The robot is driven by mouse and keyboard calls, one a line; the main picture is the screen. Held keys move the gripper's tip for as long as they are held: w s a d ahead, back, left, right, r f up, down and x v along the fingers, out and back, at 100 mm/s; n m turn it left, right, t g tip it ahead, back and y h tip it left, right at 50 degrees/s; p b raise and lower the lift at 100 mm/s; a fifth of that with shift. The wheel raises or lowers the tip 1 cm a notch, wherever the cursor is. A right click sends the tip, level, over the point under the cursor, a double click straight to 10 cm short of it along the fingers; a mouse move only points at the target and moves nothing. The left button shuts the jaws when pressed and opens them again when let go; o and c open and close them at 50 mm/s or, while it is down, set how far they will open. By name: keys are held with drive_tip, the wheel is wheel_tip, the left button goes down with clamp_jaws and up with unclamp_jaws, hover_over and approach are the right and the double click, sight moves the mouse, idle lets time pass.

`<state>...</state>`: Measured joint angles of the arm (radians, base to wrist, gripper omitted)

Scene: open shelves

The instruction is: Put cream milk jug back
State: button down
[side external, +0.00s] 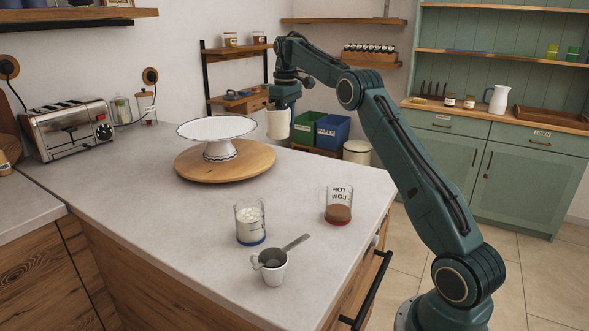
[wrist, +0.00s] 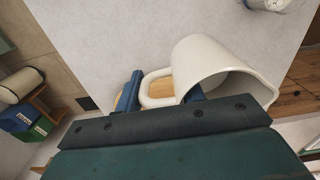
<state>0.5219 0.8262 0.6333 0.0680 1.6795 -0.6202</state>
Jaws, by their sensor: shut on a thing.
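The cream milk jug (side external: 278,125) hangs below my gripper (side external: 284,103) near the far right corner of the counter, behind the cake stand. In the wrist view the jug (wrist: 210,60) is tilted in the picture, with its open mouth toward the lower right. My gripper (wrist: 165,93) is shut on the jug at its handle side, one blue finger outside the handle and the other by the jug's rim. The exact contact is partly hidden. The jug appears held above the counter surface.
A white cake stand (side external: 217,131) on a round wooden board (side external: 225,162) is close left of the jug. Two glass beakers (side external: 250,222) and a small white cup (side external: 270,268) with a metal scoop stand nearer. Open shelves (side external: 235,98), bins (side external: 333,130) and a green dresser (side external: 490,165) stand behind.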

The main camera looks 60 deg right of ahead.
drive_tip(key=shift+f, duration=1.25)
wheel_tip(320, 180, down, 13)
drive_tip(key=shift+r, duration=0.1)
drive_tip(key=shift+f, duration=2.2)
drive_tip(key=c, duration=0.9)
unclamp_jaws()
drive_tip(key=shift+f, duration=0.15)
